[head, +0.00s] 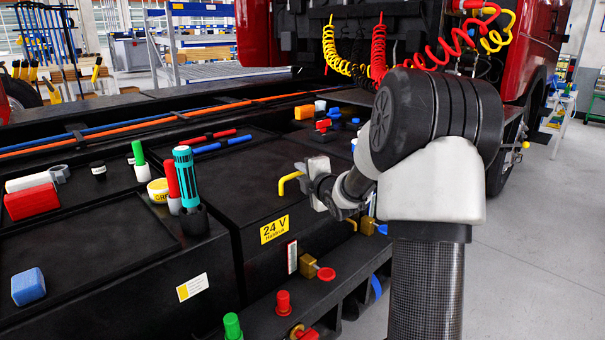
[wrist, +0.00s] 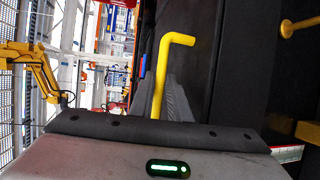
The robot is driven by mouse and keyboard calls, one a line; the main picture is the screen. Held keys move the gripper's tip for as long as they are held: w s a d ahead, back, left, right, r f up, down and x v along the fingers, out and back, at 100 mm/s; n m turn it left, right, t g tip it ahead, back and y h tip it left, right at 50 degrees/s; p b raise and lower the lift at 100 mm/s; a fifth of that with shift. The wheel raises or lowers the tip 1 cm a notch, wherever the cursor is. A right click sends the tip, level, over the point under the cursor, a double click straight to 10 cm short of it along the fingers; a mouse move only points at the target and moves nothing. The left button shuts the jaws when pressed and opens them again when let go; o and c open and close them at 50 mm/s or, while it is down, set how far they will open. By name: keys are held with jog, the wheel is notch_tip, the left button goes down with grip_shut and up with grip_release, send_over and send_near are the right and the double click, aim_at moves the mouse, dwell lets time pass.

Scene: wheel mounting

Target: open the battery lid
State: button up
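The battery box lid (head: 246,185) is a flat black cover above a yellow "24 V" label (head: 275,229). It looks closed. A bent yellow handle (head: 289,181) stands at its right side. My gripper (head: 305,180) is at the right end of this handle, with my arm reaching in from the right. In the wrist view the yellow handle (wrist: 160,75) rises from behind the dark edge of my gripper's body and bends right at its top.
A teal bottle (head: 187,175), a red marker and a yellow tape roll (head: 158,190) stand left of the lid. Red and blue pens (head: 220,144) lie behind it. Brass valves (head: 308,265) sit below the front. Grey floor (head: 530,230) is open at right.

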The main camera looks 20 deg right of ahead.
grip_shut()
